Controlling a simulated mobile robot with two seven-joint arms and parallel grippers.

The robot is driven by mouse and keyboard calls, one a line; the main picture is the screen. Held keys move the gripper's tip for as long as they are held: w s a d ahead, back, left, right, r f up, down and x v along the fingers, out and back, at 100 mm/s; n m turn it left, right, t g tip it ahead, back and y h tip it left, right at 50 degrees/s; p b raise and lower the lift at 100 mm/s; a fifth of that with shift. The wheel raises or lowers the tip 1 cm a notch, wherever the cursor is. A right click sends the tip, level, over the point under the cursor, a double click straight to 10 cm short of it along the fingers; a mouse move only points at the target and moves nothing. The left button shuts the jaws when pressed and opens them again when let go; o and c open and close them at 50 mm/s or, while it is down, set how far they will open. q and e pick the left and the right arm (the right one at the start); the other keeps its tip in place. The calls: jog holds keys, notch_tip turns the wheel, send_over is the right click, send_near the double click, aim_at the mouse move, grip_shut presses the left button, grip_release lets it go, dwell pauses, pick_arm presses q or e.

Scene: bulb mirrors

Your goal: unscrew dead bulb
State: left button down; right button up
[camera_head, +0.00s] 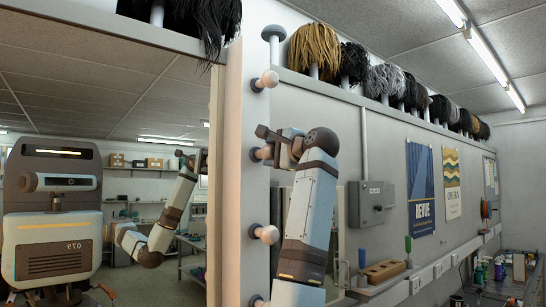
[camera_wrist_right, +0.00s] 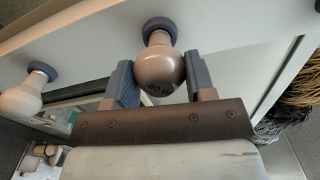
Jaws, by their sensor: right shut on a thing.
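A column of round bulbs in dark sockets runs up the pale mirror frame (camera_head: 257,190) in the head view. My right gripper (camera_head: 266,143) is at the second visible bulb from the top (camera_head: 261,153). In the right wrist view my right gripper (camera_wrist_right: 161,82) is shut on this bulb (camera_wrist_right: 158,70), one finger on each side. The bulb looks dull greyish-pink with small dark print, and its neck meets a dark socket (camera_wrist_right: 160,27). Another bulb (camera_head: 267,80) is above it and one (camera_head: 265,234) below. My left gripper is not directly in view.
A large mirror (camera_head: 100,100) at the left reflects my body. A shelf with wigs (camera_head: 315,48) runs above. A grey wall box (camera_head: 371,204) and a ledge with a wooden block (camera_head: 382,271) are right of my right arm. A neighbouring bulb (camera_wrist_right: 21,100) shows at left in the wrist view.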

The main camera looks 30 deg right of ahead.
jog(key=n, duration=0.4)
jog(key=shift+d, duration=0.1)
jog(key=n, duration=0.3)
jog(key=shift+s, duration=0.25)
jog(key=shift+s+b, duration=0.3)
jog(key=shift+s, duration=0.15)
jog(key=shift+s, duration=0.2)
jog(key=shift+s, duration=0.15)
jog(key=s+b, duration=0.2)
jog(key=s, duration=0.4)
jog(key=shift+d, duration=0.2)
